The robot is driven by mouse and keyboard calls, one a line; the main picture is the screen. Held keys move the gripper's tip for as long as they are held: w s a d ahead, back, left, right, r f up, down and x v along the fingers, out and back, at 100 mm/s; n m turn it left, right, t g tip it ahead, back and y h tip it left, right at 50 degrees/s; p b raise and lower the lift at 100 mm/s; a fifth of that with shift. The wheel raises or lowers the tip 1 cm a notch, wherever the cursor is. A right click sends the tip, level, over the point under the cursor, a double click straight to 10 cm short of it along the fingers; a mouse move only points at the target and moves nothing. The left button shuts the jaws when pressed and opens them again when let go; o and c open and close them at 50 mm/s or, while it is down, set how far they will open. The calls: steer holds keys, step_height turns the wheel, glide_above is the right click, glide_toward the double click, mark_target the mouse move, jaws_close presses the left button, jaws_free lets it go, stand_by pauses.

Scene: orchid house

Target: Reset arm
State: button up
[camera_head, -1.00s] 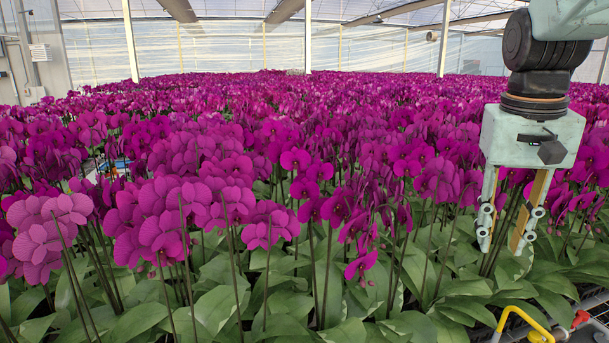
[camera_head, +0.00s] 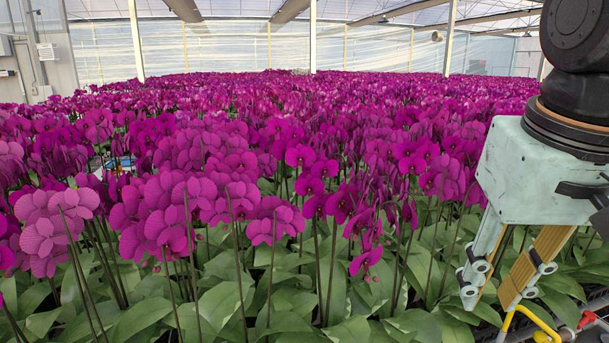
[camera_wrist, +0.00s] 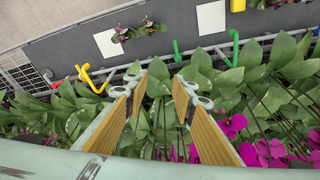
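My gripper (camera_head: 489,297) hangs at the right of the head view, over the near right edge of the orchid bed. Its two wood-lined fingers are spread apart with nothing between them.
Dense magenta orchids (camera_head: 180,215) fill the bed. A yellow hooked handle (camera_head: 530,320) and a red fitting (camera_head: 588,319) lie at the near right. The wrist view shows a grey surface (camera_wrist: 170,42) with white squares, a small plant (camera_wrist: 138,30) and a green hook (camera_wrist: 181,52).

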steer(key=s+a+f+n, duration=0.1)
steer(key=s+a, duration=0.1)
steer(key=s, duration=0.2)
steer(key=s+a+f+t, duration=0.1)
steer(key=s+a+f, duration=0.1)
steer(key=s, duration=0.3)
steer(key=shift+a+f+n+y, duration=0.2)
steer(key=shift+a+n+y, duration=0.1)
steer(key=shift+n, duration=0.1)
